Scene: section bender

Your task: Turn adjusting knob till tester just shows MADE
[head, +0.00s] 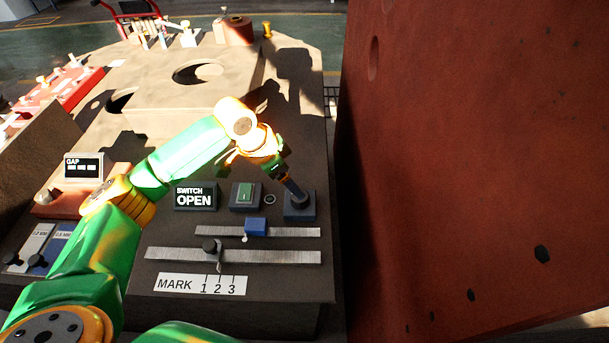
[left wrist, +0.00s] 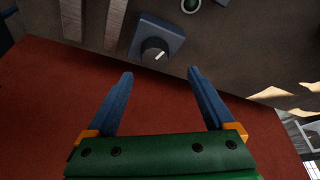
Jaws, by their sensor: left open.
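The adjusting knob is a dark round knob (head: 298,199) on a square grey base at the front right of the brown bench top. In the wrist view the blue fingers of my left gripper (left wrist: 160,73) are apart and empty, with the knob just beyond the tips. The tester display (head: 195,197) reads SWITCH OPEN. My right gripper is out of view.
A green rocker (head: 245,194) and a small ring (head: 269,199) lie left of the knob. A blue slider (head: 256,227) and a dark-knobbed slider (head: 210,247) sit on rails in front, above a MARK 1 2 3 label (head: 201,285). A large red block (head: 470,150) fills the right.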

